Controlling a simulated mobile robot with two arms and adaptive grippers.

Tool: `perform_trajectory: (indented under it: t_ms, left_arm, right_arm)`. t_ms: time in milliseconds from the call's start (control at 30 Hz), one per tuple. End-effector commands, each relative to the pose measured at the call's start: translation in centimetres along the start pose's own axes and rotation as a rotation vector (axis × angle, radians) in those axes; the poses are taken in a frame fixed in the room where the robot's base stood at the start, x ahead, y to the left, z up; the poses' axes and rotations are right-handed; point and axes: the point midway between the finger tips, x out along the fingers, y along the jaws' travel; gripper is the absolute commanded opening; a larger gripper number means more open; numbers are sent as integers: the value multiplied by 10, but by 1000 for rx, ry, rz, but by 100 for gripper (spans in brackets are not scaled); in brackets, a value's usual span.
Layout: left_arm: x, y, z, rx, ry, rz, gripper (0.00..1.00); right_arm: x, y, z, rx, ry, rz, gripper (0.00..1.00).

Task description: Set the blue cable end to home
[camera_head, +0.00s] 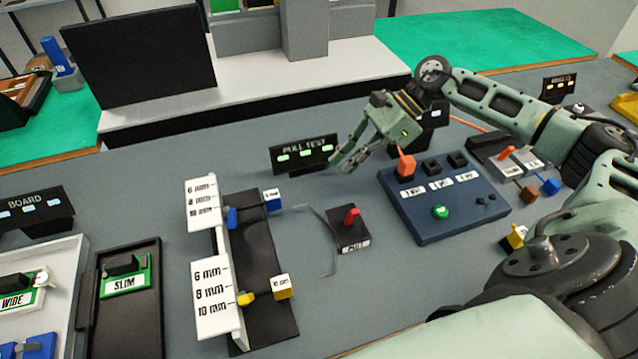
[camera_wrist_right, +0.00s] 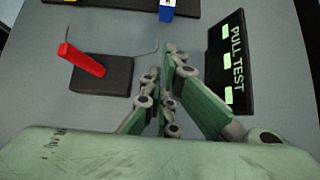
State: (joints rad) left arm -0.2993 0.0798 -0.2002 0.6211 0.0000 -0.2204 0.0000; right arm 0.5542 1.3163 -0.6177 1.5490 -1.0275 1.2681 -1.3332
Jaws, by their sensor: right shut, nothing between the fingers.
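Two blue pieces could be the blue cable end; I cannot tell which. One is a blue block with a white label (camera_head: 272,202) at the far end of a black rail; it also shows at the top of the right wrist view (camera_wrist_right: 167,11). My right gripper (camera_head: 341,162) is shut and empty, pointing down beside the PULL TEST sign (camera_head: 304,154). Its fingers also show in the right wrist view (camera_wrist_right: 160,68), apart from the blue block. My left gripper is not in view.
A red lever on a black PULL base (camera_head: 350,238) stands in front of the gripper, with a thin wire beside it. A yellow labelled block (camera_head: 282,289) sits on the rail's near end.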

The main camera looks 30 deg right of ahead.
Motion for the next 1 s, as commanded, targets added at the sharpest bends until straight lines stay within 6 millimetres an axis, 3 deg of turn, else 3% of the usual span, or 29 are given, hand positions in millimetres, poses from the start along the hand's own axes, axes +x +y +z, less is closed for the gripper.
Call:
perform_trajectory:
  t_ms: [500,700,1000]
  left_arm:
    - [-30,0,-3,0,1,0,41]
    - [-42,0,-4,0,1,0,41]
    - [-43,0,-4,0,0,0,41]
  right_arm:
    - [96,1,7,-1,-4,3,0]
    - [114,0,26,-2,-2,1,0]
    - [122,0,30,0,-1,0,0]
